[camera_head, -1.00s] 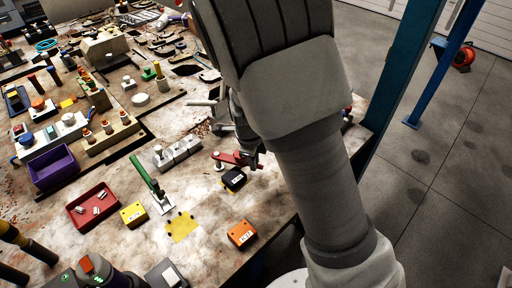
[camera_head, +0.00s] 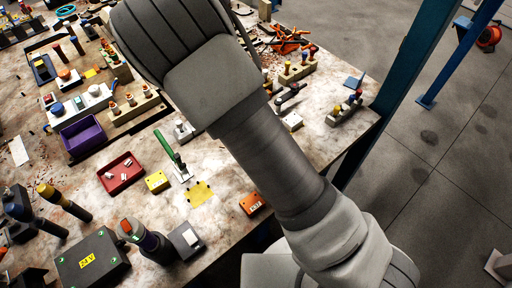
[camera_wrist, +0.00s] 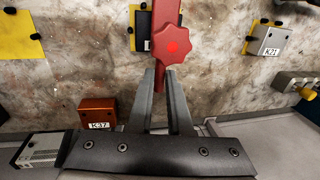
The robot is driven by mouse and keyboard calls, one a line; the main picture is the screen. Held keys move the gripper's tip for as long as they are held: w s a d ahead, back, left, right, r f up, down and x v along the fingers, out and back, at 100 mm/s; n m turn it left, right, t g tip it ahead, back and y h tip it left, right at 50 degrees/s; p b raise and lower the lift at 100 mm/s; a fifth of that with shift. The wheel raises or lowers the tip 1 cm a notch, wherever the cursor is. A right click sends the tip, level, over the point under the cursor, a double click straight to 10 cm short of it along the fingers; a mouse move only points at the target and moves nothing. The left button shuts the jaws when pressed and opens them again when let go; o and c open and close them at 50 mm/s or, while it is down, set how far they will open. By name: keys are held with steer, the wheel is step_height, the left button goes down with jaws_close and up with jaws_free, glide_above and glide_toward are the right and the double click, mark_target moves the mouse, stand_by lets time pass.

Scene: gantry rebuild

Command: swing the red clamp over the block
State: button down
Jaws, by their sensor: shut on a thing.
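The red clamp (camera_wrist: 170,42) shows in the wrist view as a red bar with a star-shaped knob. My gripper (camera_wrist: 162,78) has its fingers closed on the near end of this bar, below the knob. A dark block (camera_wrist: 145,24) lies on a yellow patch (camera_wrist: 133,40) at the top of the wrist view. The red bar overlaps the block's right side and hides part of it. I cannot tell whether the clamp touches it. In the head view my arm hides the gripper, the red clamp and the dark block.
An orange block marked K37 (camera_wrist: 97,112) and a grey block marked K21 (camera_wrist: 270,41) sit near the clamp. In the head view a green-handled clamp (camera_head: 166,146), a yellow block (camera_head: 157,181) and a red tray (camera_head: 121,175) stand left of my arm. A blue post (camera_head: 401,75) rises at right.

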steer(key=shift+a, duration=0.1)
steer(key=c, duration=0.8)
jaws_free()
steer(key=shift+c, duration=0.2)
step_height(320, 180, up, 17)
steer(key=s+a+p, duration=0.2)
steer(key=p, duration=0.1)
steer(key=shift+s+a, duration=0.15)
steer(key=shift+a, duration=0.15)
